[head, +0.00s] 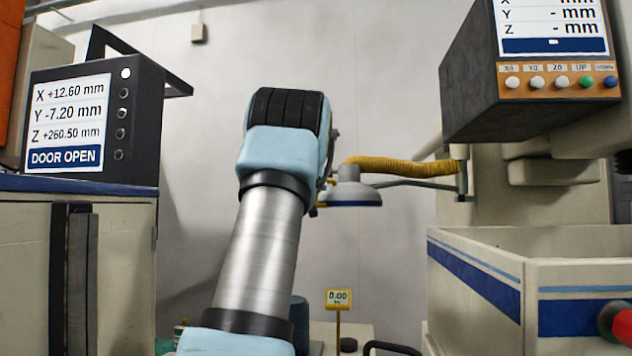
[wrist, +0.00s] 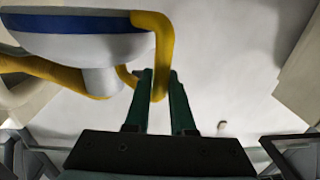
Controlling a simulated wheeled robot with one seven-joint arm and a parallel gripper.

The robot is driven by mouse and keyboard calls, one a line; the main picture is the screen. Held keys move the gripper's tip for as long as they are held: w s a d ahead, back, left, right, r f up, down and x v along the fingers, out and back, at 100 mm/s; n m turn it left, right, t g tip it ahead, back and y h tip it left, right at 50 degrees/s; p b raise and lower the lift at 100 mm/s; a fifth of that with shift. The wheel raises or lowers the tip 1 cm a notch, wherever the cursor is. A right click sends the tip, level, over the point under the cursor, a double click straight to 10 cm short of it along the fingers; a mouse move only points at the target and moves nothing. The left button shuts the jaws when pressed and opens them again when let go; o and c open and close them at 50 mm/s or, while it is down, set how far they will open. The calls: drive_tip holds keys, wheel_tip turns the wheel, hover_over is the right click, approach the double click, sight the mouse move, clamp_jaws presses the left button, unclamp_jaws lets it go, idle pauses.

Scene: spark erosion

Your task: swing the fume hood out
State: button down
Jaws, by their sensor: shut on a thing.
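The fume hood (head: 352,194), a pale grey dome with a blue band, hangs just right of my arm in the head view. A ribbed yellow hose (head: 400,168) and a thin grey swing arm (head: 418,183) link it to the machine at the right. In the wrist view the hood (wrist: 75,45) fills the upper left, and its bent yellow handle (wrist: 164,45) runs down between my fingers. My gripper (wrist: 160,84) is shut on this handle. In the head view my arm hides most of the gripper.
A control box (head: 553,90) overhangs at upper right, above a tank (head: 560,270) with a blue stripe. A display cabinet (head: 95,125) reading DOOR OPEN stands left. A small yellow readout (head: 338,298) stands low in the middle. Bare wall lies behind the hood.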

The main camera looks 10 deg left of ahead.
drive_tip(key=shift+a+r, duration=0.1)
drive_tip(key=shift+r, duration=0.3)
drive_tip(key=c, duration=0.8)
unclamp_jaws()
drive_tip(key=shift+o, duration=0.2)
drive_tip(key=shift+f, duration=0.1)
drive_tip(key=shift+f, duration=0.15)
drive_tip(key=s+b, duration=0.6)
drive_tip(key=s, duration=0.5)
